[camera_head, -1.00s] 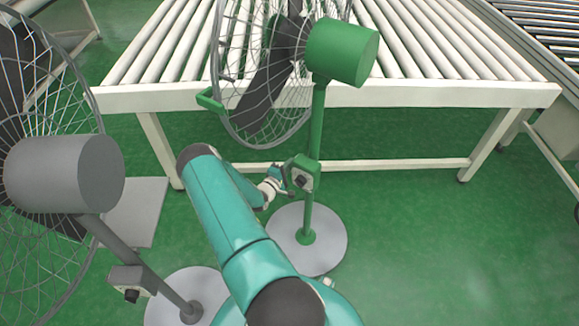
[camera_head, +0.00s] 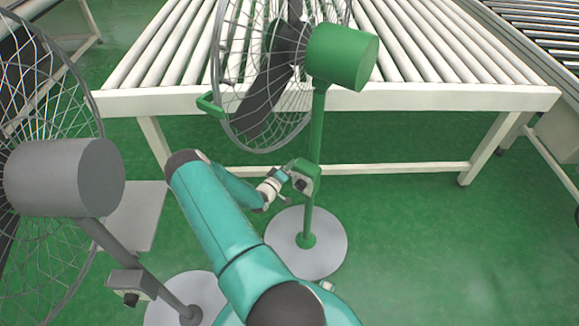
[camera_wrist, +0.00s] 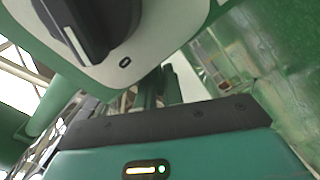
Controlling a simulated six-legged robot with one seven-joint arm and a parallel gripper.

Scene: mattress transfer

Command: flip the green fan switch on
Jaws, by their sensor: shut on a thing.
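The green fan (camera_head: 342,55) stands on a round grey base in the head view. Its green switch box (camera_head: 311,171) is on the pole and bears a dark knob (camera_head: 299,184). In the wrist view the black knob (camera_wrist: 82,28) and its pale plate (camera_wrist: 160,30) are large at the top left. My gripper (camera_head: 284,176) is at the left side of the switch box. Its dark fingers (camera_wrist: 152,90) show just below the plate, shut on part of the switch. Their tips are hidden, so the exact place of contact cannot be told.
A grey fan (camera_head: 70,175) with its own switch box (camera_head: 130,283) stands at the left. A white roller conveyor (camera_head: 440,97) runs behind the green fan. The green floor (camera_head: 420,250) is clear at the right.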

